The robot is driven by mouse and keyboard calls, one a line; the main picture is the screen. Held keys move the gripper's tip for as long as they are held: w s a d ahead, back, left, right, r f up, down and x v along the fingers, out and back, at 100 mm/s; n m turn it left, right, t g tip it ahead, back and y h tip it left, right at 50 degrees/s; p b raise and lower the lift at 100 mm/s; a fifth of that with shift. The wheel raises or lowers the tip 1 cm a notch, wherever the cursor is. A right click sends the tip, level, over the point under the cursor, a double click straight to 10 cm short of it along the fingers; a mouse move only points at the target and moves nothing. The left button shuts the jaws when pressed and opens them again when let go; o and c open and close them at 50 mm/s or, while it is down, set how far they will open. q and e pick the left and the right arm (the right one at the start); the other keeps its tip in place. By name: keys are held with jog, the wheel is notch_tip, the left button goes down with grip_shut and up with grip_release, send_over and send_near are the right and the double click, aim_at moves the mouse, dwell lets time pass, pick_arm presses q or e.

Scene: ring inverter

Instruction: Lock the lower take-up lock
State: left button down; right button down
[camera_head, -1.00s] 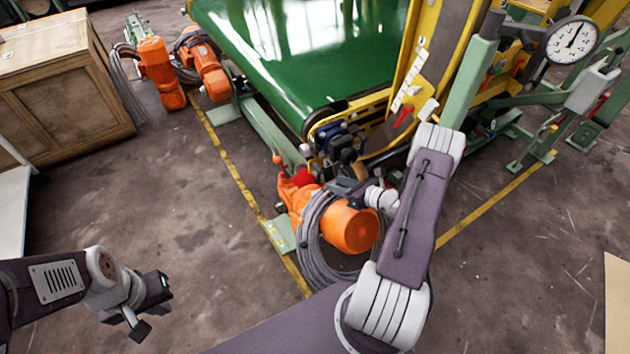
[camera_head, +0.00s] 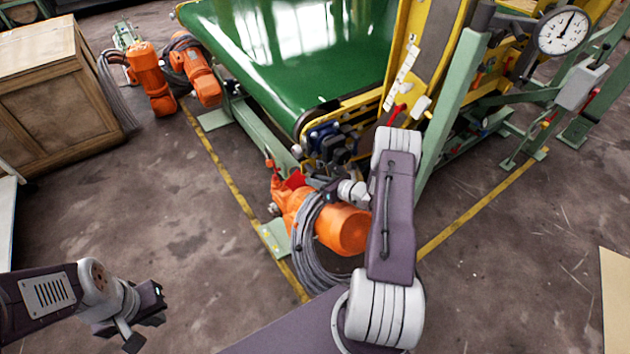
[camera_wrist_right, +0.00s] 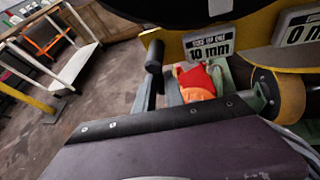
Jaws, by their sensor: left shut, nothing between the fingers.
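A red part (camera_head: 293,179) sits at the near corner of the green belt frame, just above the orange motor (camera_head: 342,229). In the right wrist view a red part (camera_wrist_right: 197,78) on an orange body lies ahead, below a label reading 10 mm. I cannot tell which part is the lower take-up lock. My right gripper (camera_head: 328,181) is by this corner, partly hidden by my arm; a dark finger-like part (camera_wrist_right: 153,57) shows in the wrist view. I cannot tell whether its jaws touch anything. My left gripper (camera_head: 145,322) is shut and empty over bare floor at lower left.
The green belt (camera_head: 295,50) and yellow frame stand behind the corner. Grey cable coils (camera_head: 315,250) hang around the orange motor. A red lever (camera_head: 398,113) and a dial gauge (camera_head: 565,32) are further right.

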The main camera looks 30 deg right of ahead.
jog(key=shift+d+n+h, duration=0.2)
jog(key=shift+n+h, duration=0.3)
jog(key=shift+n, duration=0.1)
jog(key=c, duration=1.4)
grip_release()
jog(key=shift+c, duration=0.2)
jog(key=p+v, duration=0.2)
jog(key=v, duration=0.6)
jog(key=shift+d+r, duration=0.1)
jog(key=shift+r, duration=0.05)
jog(key=shift+s+r, duration=0.15)
jog(key=shift+s, duration=0.3)
